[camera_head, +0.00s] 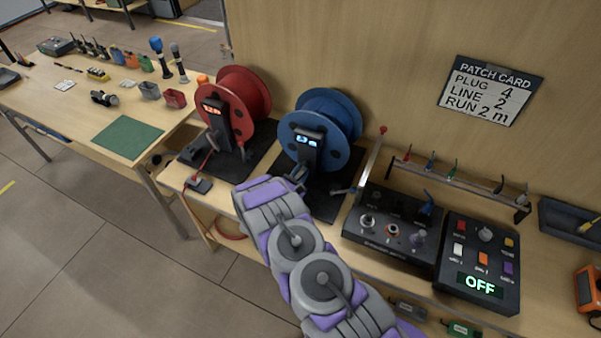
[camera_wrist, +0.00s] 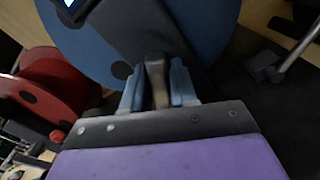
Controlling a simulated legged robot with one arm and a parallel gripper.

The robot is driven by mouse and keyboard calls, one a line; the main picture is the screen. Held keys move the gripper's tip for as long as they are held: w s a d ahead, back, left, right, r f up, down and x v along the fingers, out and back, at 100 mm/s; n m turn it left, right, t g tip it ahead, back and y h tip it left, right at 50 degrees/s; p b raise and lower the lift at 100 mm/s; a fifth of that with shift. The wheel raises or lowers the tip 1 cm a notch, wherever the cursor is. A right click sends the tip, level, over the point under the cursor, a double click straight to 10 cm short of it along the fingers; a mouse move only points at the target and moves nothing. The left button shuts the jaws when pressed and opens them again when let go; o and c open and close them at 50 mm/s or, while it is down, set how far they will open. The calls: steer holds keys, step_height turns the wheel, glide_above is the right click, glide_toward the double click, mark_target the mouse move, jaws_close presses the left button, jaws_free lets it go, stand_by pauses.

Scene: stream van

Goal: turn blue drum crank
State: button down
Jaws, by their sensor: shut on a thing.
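The blue drum (camera_head: 322,127) stands on a black mat on the bench, left of the middle, with a black post and a small lit display in front of its face. My gripper (camera_head: 296,178) is at the lower front of this drum, partly hidden by my arm in the head view. In the wrist view, the blue drum (camera_wrist: 190,30) fills the top. There my gripper (camera_wrist: 157,88) has its two blue-grey fingers shut on a brownish crank handle (camera_wrist: 156,75) in front of the drum. The far end of the handle is hidden between the fingers.
A red drum (camera_head: 242,105) stands close on the left. A control box with knobs (camera_head: 390,225) and a panel reading OFF (camera_head: 480,265) are on the right. A lever with a red tip (camera_head: 383,130) rises near the blue drum. A patch card (camera_head: 490,90) hangs on the wall.

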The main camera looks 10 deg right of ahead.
steer(key=shift+s+f, duration=0.1)
steer(key=shift+f, duration=0.05)
steer(key=c, duration=1)
jaws_free()
steer(key=shift+a, duration=0.1)
steer(key=shift+c, duration=0.2)
steer(key=v, duration=1.7)
steer(key=shift+a, duration=0.2)
